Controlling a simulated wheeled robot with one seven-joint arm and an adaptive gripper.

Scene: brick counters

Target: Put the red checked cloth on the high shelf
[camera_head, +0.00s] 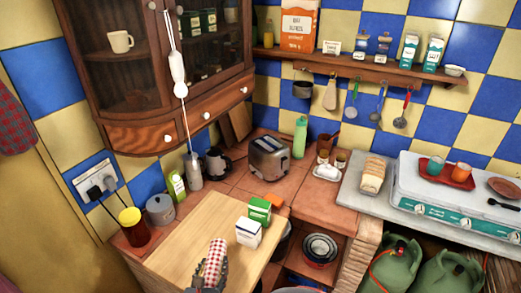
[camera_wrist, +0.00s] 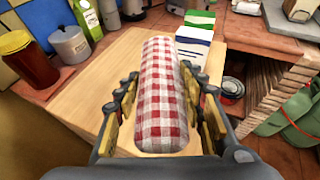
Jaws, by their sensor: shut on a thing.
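The red checked cloth (camera_head: 216,258) is a rolled red-and-white bundle over the wooden board at the bottom of the head view. It fills the middle of the wrist view (camera_wrist: 162,90). My gripper (camera_wrist: 160,100) is shut on it, with a finger on each side; the gripper shows only partly in the head view (camera_head: 209,280). I cannot tell whether the cloth touches the board. The high wooden shelf (camera_head: 385,73) is on the tiled wall at the upper right, holding boxes, jars and a small bowl.
A white carton (camera_head: 249,233) and a green carton (camera_head: 260,210) stand on the board (camera_head: 190,235) just beyond the cloth. A toaster (camera_head: 269,158) stands behind. A wall cabinet (camera_head: 165,75) hangs at upper left. Utensils (camera_head: 377,105) hang below the shelf.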

